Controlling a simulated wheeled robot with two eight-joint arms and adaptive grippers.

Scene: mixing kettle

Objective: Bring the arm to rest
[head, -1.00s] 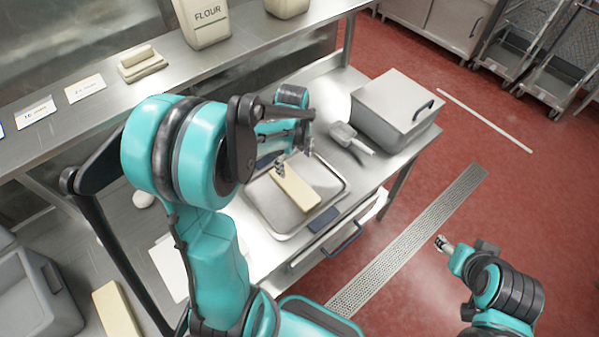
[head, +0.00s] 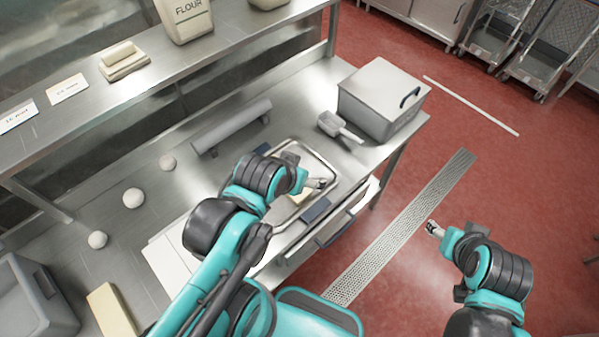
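My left arm reaches in from the lower left and is folded low over the front of the steel table. Its gripper (head: 320,184) is over the metal tray (head: 328,172); it is small here, and I cannot tell whether its fingers are open or shut. The arm hides much of the tray, and a pale piece shows just below the gripper. My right gripper (head: 433,229) is over the red floor to the right of the table, away from everything; its fingers are too small to judge.
A lidded grey bin (head: 378,100) and a scoop (head: 338,127) are at the table's right end. A grey bar-shaped holder (head: 232,127) lies behind the tray. Several dough balls (head: 133,198) are at left. A shelf (head: 150,95) with a flour container (head: 186,18) overhangs the back.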

